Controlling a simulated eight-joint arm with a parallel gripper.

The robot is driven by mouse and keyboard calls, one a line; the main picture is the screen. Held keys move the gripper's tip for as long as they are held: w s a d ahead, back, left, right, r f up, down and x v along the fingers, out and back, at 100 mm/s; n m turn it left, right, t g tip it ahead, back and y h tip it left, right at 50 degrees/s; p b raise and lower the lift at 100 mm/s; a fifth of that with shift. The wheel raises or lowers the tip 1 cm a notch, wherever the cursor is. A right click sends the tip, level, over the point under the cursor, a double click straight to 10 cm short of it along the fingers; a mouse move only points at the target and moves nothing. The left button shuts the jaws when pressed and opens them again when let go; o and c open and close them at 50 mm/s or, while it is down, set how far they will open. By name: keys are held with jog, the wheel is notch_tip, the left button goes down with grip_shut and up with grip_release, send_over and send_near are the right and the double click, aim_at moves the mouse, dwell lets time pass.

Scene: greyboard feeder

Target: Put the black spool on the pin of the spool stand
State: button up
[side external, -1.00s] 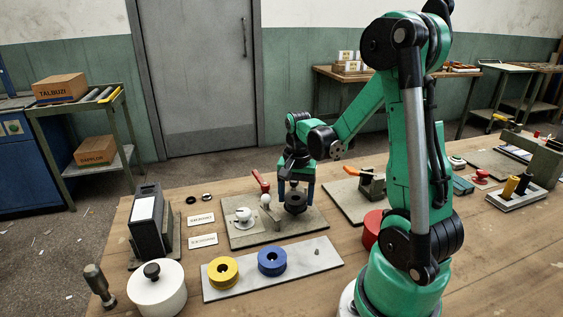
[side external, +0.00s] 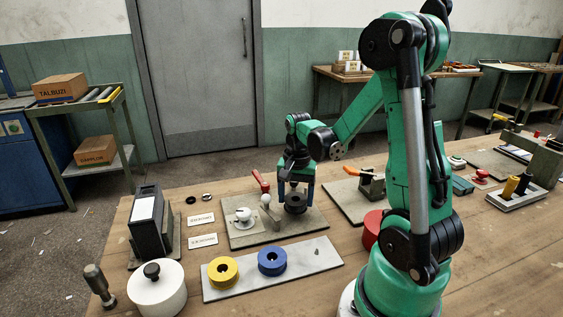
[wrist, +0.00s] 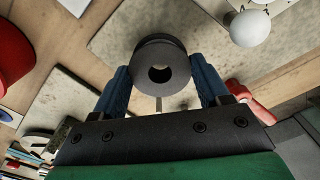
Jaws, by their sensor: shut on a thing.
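The black spool (side external: 296,204) is between the blue fingers of my gripper (side external: 294,188), which is shut on it. The spool is over the right part of a grey plate (side external: 244,239) with a red lever and white knobs. A thin grey rod (wrist: 158,104) shows just beside the spool in the wrist view; I cannot tell whether it is the stand's pin. I cannot tell whether the spool touches anything below.
The red lever (side external: 261,181) and white ball knob (side external: 265,199) stand close left of my gripper. A white lidded pot (side external: 158,296) is front left.

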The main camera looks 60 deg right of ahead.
jog(key=shift+f, duration=0.95)
dwell(1.0)
jog(key=o, duration=1.2)
jog(key=shift+o, duration=0.2)
jog(key=shift+r, duration=2.8)
jog(key=w+a+r+n+t, duration=0.1)
jog(key=a+r+n+t, duration=0.2)
jog(key=a+n, duration=0.4)
jog(key=w+a+r+n+t, duration=0.1)
jog(key=a+r+n+t, duration=0.2)
jog(key=a+n, duration=0.5)
jog(key=a+t, duration=0.1)
jog(key=a, duration=0.2)
jog(key=shift+w+r, duration=0.2)
jog(key=shift+w, duration=0.15)
